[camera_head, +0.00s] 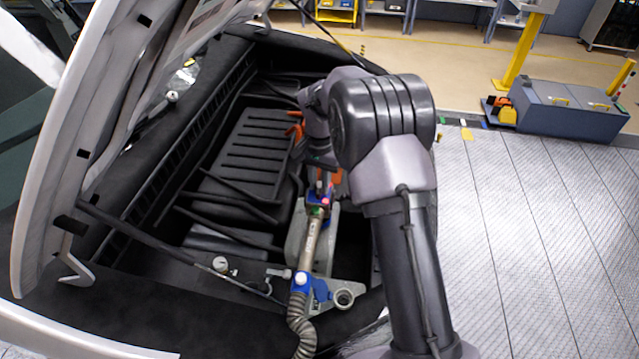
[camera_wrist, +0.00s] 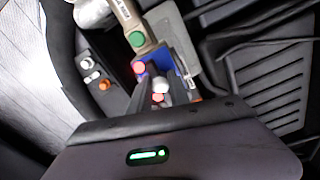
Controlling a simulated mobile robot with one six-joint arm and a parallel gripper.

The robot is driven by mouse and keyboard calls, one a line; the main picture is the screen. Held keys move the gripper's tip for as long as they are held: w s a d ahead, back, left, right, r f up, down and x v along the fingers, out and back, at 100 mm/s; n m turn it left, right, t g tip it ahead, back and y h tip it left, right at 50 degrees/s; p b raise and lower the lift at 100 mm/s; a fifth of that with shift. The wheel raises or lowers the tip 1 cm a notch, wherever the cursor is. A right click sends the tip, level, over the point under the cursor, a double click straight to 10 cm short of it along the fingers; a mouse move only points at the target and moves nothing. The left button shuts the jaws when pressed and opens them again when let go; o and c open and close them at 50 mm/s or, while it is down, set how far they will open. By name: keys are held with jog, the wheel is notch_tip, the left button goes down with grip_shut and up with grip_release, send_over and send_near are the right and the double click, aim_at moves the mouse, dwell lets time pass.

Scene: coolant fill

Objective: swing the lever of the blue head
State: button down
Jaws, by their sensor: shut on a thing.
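The blue head (camera_head: 317,198) is at the upper end of a grey metal tube in the open engine bay. It has red and green round parts. In the wrist view the blue head (camera_wrist: 158,66) is at my fingertips. My gripper (camera_head: 322,184) is shut there, on what looks like the head's lever; the fingers (camera_wrist: 165,85) hide most of the contact. A white and a red knob show between the fingers. The lever's outline and angle cannot be told clearly.
A ribbed hose (camera_head: 302,325) leaves a lower blue fitting (camera_head: 302,280). An open round neck (camera_head: 343,298) is to its right. The raised hood (camera_head: 60,170) closes off the left. A ribbed black cover (camera_head: 245,150) lies left of my gripper.

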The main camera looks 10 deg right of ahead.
aim_at(319, 184)
jog(key=shift+r, duration=0.1)
dwell(0.3)
jog(key=c, duration=1.2)
grip_release()
notch_tip(319, 184, up, 17)
jog(key=p, duration=0.3)
jog(key=shift+r+p, duration=0.2)
jog(key=shift+p, duration=0.15)
